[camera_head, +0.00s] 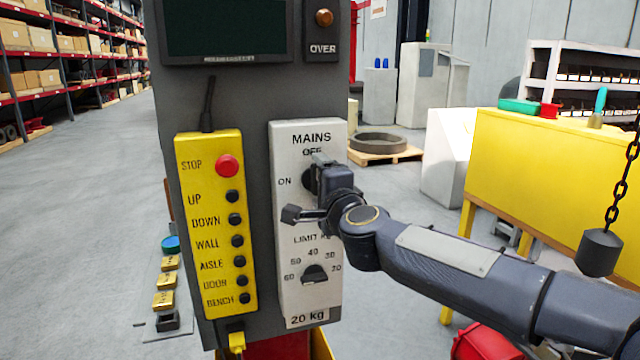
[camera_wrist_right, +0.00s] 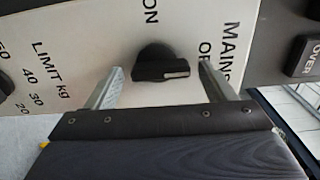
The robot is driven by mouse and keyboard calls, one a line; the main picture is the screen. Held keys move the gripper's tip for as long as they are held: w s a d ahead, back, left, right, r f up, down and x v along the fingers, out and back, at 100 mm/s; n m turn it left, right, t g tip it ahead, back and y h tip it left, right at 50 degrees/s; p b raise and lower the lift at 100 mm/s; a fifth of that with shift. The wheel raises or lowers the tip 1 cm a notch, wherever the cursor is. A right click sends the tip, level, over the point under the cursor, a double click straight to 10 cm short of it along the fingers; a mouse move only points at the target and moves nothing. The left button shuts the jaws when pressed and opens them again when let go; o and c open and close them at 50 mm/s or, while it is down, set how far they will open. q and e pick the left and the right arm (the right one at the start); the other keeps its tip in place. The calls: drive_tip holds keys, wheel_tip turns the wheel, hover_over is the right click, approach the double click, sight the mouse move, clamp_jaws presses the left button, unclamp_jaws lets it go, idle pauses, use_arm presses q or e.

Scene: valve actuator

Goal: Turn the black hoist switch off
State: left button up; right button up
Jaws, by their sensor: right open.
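The black rotary switch (camera_wrist_right: 160,68) sits on a pale plate marked MAINS, with OFF and ON labels. In the right wrist view its white pointer line faces the OFF and MAINS side, not ON. In the head view the switch (camera_head: 308,181) is mostly hidden by my right gripper. My right gripper (camera_head: 314,184) is open at the plate. In the wrist view its fingers (camera_wrist_right: 161,72) stand either side of the switch, with a visible gap on each side. My left gripper is not in view.
Below the switch is a black LIMIT kg dial (camera_head: 314,274). A yellow button box (camera_head: 216,225) with a red STOP button hangs to the left. A dark screen (camera_head: 226,27) and an OVER lamp (camera_head: 323,18) are above. A yellow bench (camera_head: 550,165) and a hanging chain weight (camera_head: 599,252) are at right.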

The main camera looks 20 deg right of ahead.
drive_tip(key=s, duration=0.7)
drive_tip(key=shift+s, duration=0.35)
drive_tip(key=shift+d, duration=0.1)
